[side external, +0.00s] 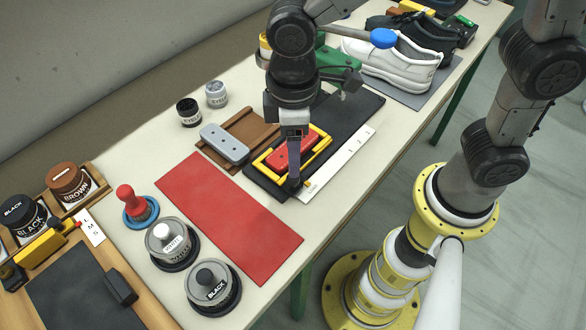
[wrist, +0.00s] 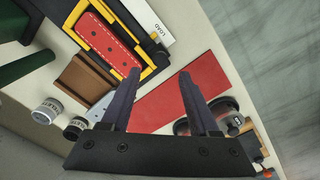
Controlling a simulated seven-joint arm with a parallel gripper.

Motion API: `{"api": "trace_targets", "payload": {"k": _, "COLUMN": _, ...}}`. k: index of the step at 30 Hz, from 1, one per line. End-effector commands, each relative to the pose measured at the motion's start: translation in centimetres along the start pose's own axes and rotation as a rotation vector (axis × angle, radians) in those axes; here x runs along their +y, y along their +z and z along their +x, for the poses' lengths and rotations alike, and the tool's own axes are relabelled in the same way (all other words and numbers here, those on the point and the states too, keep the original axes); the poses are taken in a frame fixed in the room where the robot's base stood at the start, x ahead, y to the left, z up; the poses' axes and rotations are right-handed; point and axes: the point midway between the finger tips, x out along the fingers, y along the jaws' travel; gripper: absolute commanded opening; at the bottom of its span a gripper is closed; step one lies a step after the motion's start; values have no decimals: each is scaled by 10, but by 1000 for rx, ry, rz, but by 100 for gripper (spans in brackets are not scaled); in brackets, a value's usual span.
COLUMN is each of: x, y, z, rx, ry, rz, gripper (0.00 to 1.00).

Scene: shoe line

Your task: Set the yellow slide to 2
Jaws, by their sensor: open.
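The yellow slide (side external: 322,148) is a rectangular frame around a red block (side external: 284,158) with dark holes. It sits on a long black board beside a white strip (side external: 338,165) whose small marks are hard to read. In the wrist view the yellow slide (wrist: 152,70) is at upper left, and the strip (wrist: 152,22) reads "LOAD" near it. My gripper (side external: 296,182) hangs over the near end of the slide and hides part of it; contact cannot be told. In the wrist view my gripper (wrist: 159,77) is open, with nothing between its fingers.
A red mat (side external: 228,215) lies left of the board, flat and clear. A grey block (side external: 224,143) is on a brown wooden piece behind. Round pots, including a white-knobbed one (side external: 172,244), stand at front left. White shoes (side external: 390,62) are at the far end.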

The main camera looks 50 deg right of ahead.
Motion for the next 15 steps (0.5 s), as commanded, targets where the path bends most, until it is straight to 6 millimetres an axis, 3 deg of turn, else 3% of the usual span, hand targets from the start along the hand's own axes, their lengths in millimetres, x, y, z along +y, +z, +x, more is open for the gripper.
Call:
{"api": "trace_targets", "payload": {"k": 7, "x": 0, "y": 1, "z": 44, "rx": -5, "ry": -1, "rz": 1, "gripper": 61}}
{"api": "trace_targets", "payload": {"k": 15, "x": 0, "y": 0, "z": 64, "rx": 0, "ry": 0, "rz": 1, "gripper": 61}}
